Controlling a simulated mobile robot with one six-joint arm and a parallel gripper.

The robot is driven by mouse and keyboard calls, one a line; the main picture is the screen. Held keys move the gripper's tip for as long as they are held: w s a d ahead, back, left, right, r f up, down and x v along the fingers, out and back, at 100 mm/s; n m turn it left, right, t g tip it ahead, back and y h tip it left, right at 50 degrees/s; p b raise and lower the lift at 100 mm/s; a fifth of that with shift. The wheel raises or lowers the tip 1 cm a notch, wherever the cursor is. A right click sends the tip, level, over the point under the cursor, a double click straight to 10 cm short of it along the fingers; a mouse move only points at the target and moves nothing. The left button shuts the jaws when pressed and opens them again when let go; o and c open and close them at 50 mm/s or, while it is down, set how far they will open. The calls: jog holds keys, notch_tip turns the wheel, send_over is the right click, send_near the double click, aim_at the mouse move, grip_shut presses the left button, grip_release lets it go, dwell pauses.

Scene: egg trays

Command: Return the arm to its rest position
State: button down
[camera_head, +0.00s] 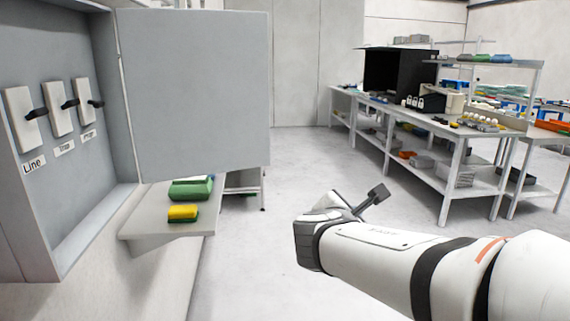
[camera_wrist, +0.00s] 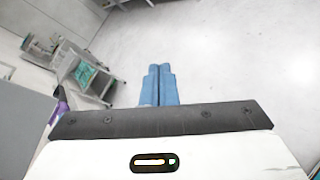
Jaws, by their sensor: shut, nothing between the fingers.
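My arm (camera_head: 385,257) reaches in from the lower right of the head view, its end hanging over bare floor. A dark, slim end piece (camera_head: 375,196) sticks up and to the right from its wrist; finger detail is too small to tell there. In the wrist view, the two blue fingers of my gripper (camera_wrist: 158,70) lie side by side, shut, with nothing between them. They point over the pale floor, and no object is touching them.
An open grey cabinet (camera_head: 195,95) with several switches is at left. Below it, a ledge (camera_head: 150,238) holds green (camera_head: 190,188) and yellow (camera_head: 183,212) items. A long workbench (camera_head: 440,128) stands at right. The floor (camera_head: 305,155) between is clear.

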jog(key=s+d+f+m+g+y+p, duration=0.1)
jog(key=s+d+f+m+g+p, duration=0.15)
jog(key=s+m, duration=0.3)
jog(key=s+d+f+m+g+p, duration=0.1)
jog(key=s+d+m+g+p, duration=0.3)
jog(key=m, duration=0.3)
jog(key=s+a+f+m+g+y+p, duration=0.1)
jog(key=s+a+m+g+y+p, duration=0.2)
jog(key=s+m, duration=0.7)
jog(key=a+m+y, duration=0.1)
jog(key=a+y, duration=0.1)
jog(key=shift+s+a+f+y+p, duration=0.2)
jog(key=shift+f+y+p, duration=0.1)
